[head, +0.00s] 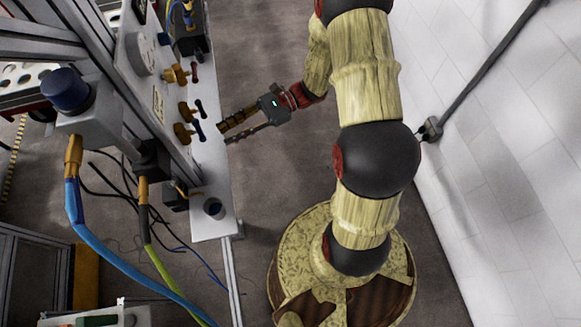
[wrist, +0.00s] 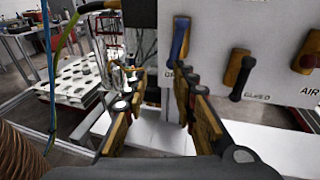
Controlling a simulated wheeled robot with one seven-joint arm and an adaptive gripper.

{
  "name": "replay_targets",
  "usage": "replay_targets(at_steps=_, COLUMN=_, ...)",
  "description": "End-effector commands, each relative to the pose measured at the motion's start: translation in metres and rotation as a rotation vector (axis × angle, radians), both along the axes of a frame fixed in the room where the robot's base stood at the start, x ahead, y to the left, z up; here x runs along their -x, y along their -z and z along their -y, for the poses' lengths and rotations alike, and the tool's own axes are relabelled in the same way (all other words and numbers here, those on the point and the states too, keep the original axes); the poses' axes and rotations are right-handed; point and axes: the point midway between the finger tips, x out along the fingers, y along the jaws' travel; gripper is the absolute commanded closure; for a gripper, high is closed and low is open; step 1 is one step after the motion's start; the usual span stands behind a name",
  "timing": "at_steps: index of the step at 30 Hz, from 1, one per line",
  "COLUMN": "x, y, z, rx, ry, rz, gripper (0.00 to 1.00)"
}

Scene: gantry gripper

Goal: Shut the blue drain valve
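The blue drain valve handle (wrist: 180,40) sits on the grey panel in the wrist view, upright, with an orange-brown body behind it. Its lower end is near the tip of my right-hand finger, which partly covers the label below. In the head view the blue handle (head: 198,130) is the lowest of three valves on the panel's right face. My gripper (head: 225,133) points left at it, with a small gap visible between. In the wrist view my gripper (wrist: 158,85) has its two fingers well apart with nothing between them. The handle is not between the fingers.
A black-handled valve (wrist: 240,75) and a red-handled valve (wrist: 306,61) stand to the right on the same panel (wrist: 215,20). A white ledge (wrist: 150,136) runs below. Blue and green cables (head: 100,250) hang at left. A white wall (head: 500,130) stands at right.

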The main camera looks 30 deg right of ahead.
Motion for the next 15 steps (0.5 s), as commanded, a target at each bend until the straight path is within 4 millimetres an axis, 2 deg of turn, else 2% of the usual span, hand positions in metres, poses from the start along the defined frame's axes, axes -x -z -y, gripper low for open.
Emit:
replay_targets(at_steps=4, x=0.021, y=0.016, z=-0.001, rx=0.065, ry=-0.059, rz=0.002, gripper=0.73)
replay_targets(at_steps=15, x=0.083, y=0.039, z=0.011, rx=0.338, ry=-0.299, rz=0.129, gripper=0.73)
